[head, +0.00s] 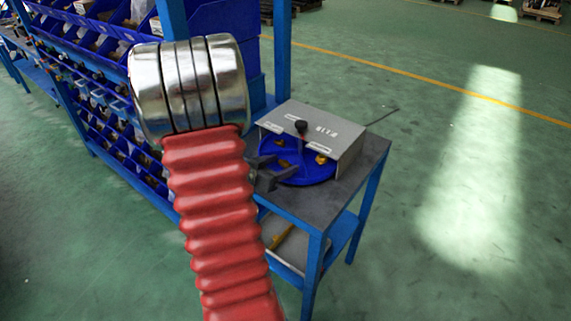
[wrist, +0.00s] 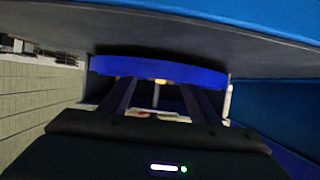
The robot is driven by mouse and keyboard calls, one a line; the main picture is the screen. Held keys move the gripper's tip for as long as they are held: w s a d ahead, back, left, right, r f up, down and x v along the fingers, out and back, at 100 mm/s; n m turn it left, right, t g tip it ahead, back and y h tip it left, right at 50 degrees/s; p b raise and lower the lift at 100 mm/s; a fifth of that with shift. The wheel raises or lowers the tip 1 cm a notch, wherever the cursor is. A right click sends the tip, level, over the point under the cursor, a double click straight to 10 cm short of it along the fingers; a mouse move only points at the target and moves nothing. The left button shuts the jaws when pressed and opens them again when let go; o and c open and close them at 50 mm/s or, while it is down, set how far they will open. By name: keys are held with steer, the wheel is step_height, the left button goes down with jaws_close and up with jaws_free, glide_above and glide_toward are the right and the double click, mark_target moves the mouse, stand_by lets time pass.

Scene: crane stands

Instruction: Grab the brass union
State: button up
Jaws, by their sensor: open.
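A blue round tray (head: 300,180) sits on the grey table, partly under a grey metal cover. Several small brass-coloured pieces lie in it; one (head: 320,159) is at the right and another (head: 284,163) is nearer the left. They are too small to tell which is the brass union. My gripper (head: 272,172) is at the tray's left edge, its dark fingers pointing toward the tray. In the wrist view its open fingers (wrist: 157,88) reach toward the blue tray rim (wrist: 160,68), with a small yellowish piece (wrist: 160,82) between them. Nothing is held.
The grey table (head: 370,150) has a blue frame and a lower shelf. A blue rack with bins (head: 100,50) stands behind at left. Green floor is open at right.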

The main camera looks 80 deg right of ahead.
steer(key=c, duration=1.2)
steer(key=shift+o, duration=0.2)
step_height(320, 180, up, 10)
stand_by(0.3)
stand_by(0.5)
